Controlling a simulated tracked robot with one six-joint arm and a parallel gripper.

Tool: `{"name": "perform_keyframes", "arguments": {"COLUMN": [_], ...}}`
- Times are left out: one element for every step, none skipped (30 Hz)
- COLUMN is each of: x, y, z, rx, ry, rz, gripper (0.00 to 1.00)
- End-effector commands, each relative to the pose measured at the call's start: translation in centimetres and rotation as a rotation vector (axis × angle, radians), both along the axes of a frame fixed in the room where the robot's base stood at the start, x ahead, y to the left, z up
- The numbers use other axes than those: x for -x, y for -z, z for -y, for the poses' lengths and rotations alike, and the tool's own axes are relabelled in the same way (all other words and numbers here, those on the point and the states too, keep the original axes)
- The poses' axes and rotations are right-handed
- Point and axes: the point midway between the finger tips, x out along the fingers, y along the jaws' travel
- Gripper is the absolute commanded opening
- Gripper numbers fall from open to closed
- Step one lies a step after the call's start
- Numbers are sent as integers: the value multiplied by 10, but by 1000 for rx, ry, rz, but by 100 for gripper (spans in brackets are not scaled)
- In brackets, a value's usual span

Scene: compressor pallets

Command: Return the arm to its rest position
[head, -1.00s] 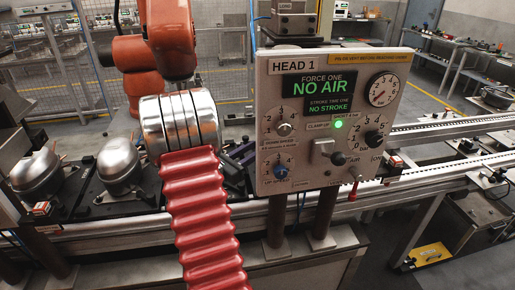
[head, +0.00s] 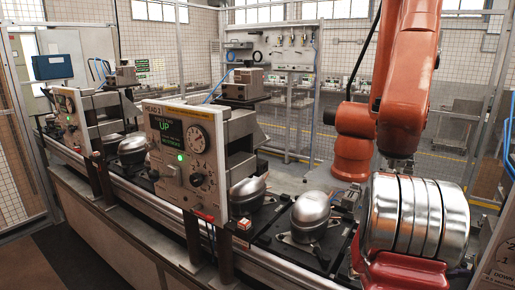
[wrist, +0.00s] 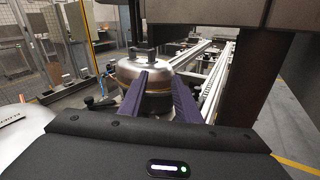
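My gripper (wrist: 159,77) shows in the wrist view as two dark purple fingers standing apart, with nothing visibly clamped between them. A silver compressor (wrist: 137,70) stands upright just beyond the fingertips; the fingers overlap its near side in the picture, and I cannot tell whether they touch it. My gripper cannot be made out in the head view.
An orange robot arm (head: 405,90) rises behind the silver rings. Dark posts and a beam (wrist: 279,65) stand close at the wrist view's right.

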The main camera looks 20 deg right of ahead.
Motion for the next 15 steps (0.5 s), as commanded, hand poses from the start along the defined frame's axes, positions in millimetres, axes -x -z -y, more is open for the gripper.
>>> {"name": "perform_keyframes", "arguments": {"x": [-4,-5,-6,-8,-9,-10,-11,-13,-14,-15,-17,-19,-20,-21,-24], "y": [-7,-10,-12,-14,-16,-18,-19,-20,-21,-22,-22,-23,-23,-23,-23], "z": [-13,-20,-29,-37,-44,-54,-62,-69,-80,-88,-95,-106,-114,-122,-133], "rx": [-4,-8,-15,-22,-28,-37,-44,-52,-63,-71,-80,-92,-102,-112,-127], "ry": [6,14,22,29,35,45,50,56,65,71,76,83,89,95,101], "rz": [52,83,123,154,185,226,257,289,330,362,394,436,468,500,542], "gripper": [30,30,30,30,30,30,30,30,30,30,30,30,30,30,30]}}
